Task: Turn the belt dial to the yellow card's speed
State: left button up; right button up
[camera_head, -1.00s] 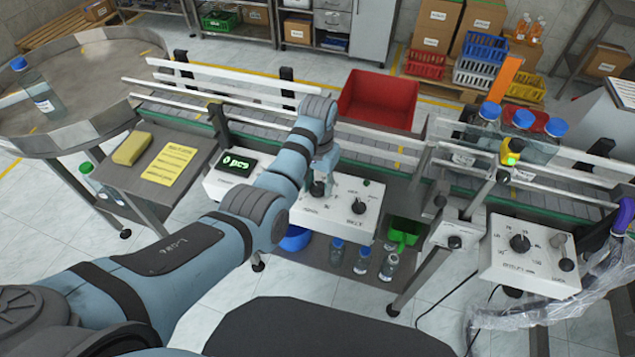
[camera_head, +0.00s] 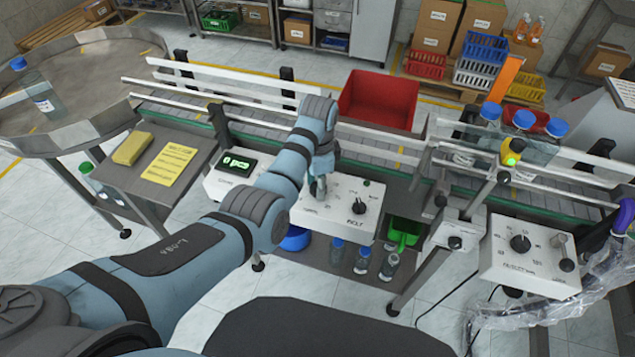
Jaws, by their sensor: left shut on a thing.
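The yellow card (camera_head: 168,163) lies on the grey side table at the left; its print is too small to read. The white control box (camera_head: 335,222) stands in front of the conveyor. A black dial (camera_head: 359,207) with tick marks sits on its right part, above a label reading BELT. My left gripper (camera_head: 318,190) reaches down onto the left part of the same box, left of this dial and apart from it. It is shut on a knob there, mostly hidden by the fingers.
A display box (camera_head: 235,166) with green digits adjoins the control box at left. Another dial box (camera_head: 530,262) stands at right, beside clear plastic wrap (camera_head: 550,310). A red bin (camera_head: 378,100) is behind the conveyor. Small bottles (camera_head: 361,260) stand on the lower shelf.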

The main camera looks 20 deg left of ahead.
pick_arm(q)
jog(key=shift+s+d+f+m, duration=0.1)
jog(key=shift+s+f+m, duration=0.05)
jog(key=shift+m, duration=0.45)
jog(key=o, duration=1.1)
jog(key=shift+o, duration=0.2)
jog(key=shift+w, duration=0.2)
notch_tip(320, 180, up, 8)
jog(key=shift+f, duration=0.2)
jog(key=shift+f, duration=0.1)
